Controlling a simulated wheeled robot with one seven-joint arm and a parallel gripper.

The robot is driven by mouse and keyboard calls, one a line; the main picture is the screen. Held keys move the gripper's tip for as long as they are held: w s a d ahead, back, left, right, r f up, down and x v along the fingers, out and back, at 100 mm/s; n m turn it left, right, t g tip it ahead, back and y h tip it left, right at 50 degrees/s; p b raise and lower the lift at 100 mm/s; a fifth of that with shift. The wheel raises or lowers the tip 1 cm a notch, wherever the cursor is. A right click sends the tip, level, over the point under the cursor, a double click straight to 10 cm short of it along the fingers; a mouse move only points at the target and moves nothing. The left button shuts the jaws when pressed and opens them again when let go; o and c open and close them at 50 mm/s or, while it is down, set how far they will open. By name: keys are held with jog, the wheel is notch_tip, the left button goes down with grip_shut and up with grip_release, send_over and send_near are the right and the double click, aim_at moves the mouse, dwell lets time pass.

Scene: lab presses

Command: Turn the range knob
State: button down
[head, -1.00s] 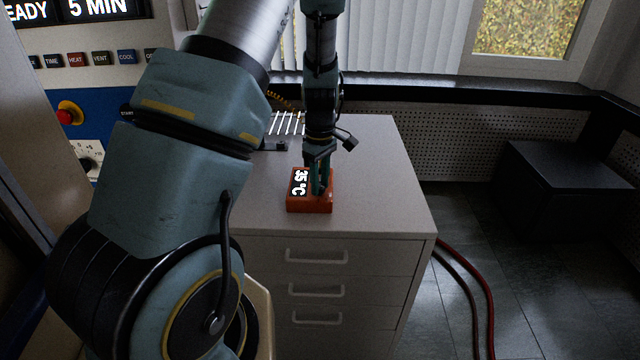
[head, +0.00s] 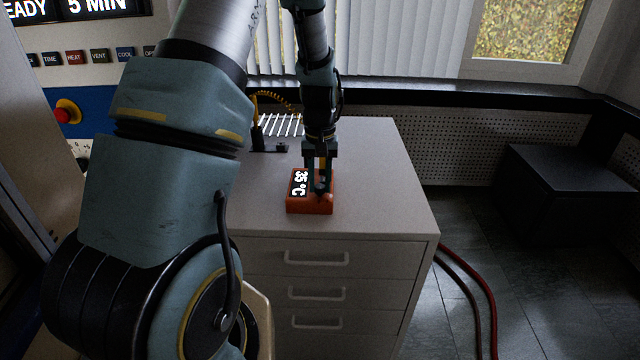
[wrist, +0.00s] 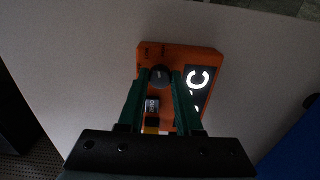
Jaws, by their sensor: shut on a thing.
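An orange meter (head: 311,205) lies on the top of the drawer cabinet, its lit display (head: 299,183) reading 35 °C. In the wrist view the orange meter (wrist: 205,58) shows its round dark range knob (wrist: 160,76) near the far end, beside the display. My gripper (head: 319,187) points down over the meter. In the wrist view its two green fingers (wrist: 160,82) are shut on the range knob, one on each side. In the head view the fingers hide the knob. A small dark part with a light label (wrist: 152,104) sits on the meter between the fingers.
The grey drawer cabinet (head: 385,190) has free top around the meter. A black stand with a coiled yellow cable (head: 268,140) stands behind. A machine panel with a red button (head: 67,111) is at left. Red hoses (head: 480,290) run along the floor at right.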

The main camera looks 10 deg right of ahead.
aim_at(320, 186)
jog(key=shift+m, duration=1.1)
jog(key=c, duration=0.6)
grip_release()
notch_tip(320, 186, up, 11)
jog(key=shift+f+b, duration=0.1)
jog(key=shift+b, duration=0.9)
